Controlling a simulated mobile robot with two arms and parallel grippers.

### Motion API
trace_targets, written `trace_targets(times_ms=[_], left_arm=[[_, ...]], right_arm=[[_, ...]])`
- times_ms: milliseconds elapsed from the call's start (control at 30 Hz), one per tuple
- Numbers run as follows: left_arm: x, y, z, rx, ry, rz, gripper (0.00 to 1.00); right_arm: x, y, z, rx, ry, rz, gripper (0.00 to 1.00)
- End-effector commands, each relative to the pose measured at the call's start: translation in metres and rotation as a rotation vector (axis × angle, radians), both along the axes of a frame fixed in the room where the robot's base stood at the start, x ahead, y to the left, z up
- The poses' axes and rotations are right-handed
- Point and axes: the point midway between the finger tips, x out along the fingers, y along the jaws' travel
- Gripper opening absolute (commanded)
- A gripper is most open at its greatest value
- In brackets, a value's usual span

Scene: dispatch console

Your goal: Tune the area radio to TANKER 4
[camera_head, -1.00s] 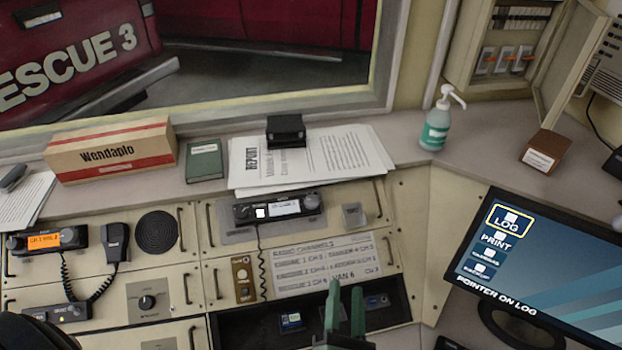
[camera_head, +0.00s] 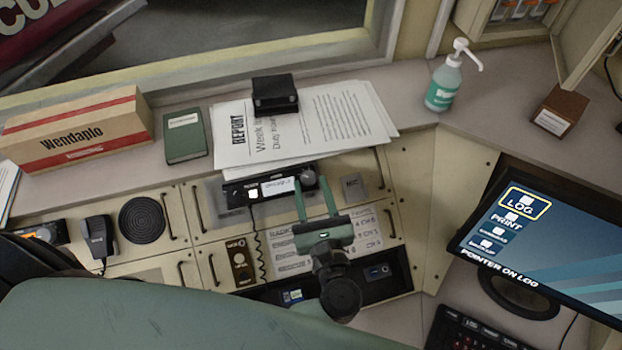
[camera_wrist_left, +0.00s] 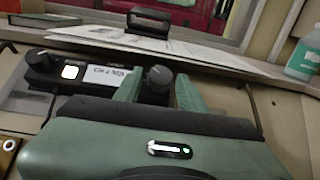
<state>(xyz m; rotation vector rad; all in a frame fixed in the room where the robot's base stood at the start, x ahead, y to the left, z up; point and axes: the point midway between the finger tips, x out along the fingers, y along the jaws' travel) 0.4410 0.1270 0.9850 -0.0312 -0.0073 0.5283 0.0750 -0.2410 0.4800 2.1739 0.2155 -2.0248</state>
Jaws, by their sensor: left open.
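A black radio (camera_head: 268,190) with a white lit display and a lit white button is set in the console's upper panel. Its round dark knob (camera_head: 308,178) is at its right end. My left gripper (camera_head: 313,186) is open, with its two green fingers pointing at the knob. In the left wrist view the knob (camera_wrist_left: 158,78) shows between the fingers, with a gap on each side; I cannot tell how deep it is. The radio's display (camera_wrist_left: 106,76) starts with "CH", but the rest is not clear. The channel list (camera_head: 290,262) lies below, partly hidden by my gripper. My right gripper is not in view.
A second radio with an orange display (camera_head: 45,233) and a hand microphone (camera_head: 98,236) are at the left. Papers (camera_head: 230,140) with a black block (camera_head: 274,93) lie on the ledge behind. A monitor (camera_head: 550,250) stands at the right.

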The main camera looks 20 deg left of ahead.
Motion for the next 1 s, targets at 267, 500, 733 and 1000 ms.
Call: trace_targets(times_ms=[267,500,733,1000], left_arm=[[0.009,0.006,-0.001,0.000,0.000,0.000,0.41],[0.009,0.006,-0.001,0.001,0.001,0.000,0.10],[0.009,0.006,0.000,0.004,0.002,-0.005,0.00],[0.008,0.008,0.001,0.045,0.030,-0.080,0.00]], right_arm=[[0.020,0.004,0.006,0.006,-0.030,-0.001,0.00],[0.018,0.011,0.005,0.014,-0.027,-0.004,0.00],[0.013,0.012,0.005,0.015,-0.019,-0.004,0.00],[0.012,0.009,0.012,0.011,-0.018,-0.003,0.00]])
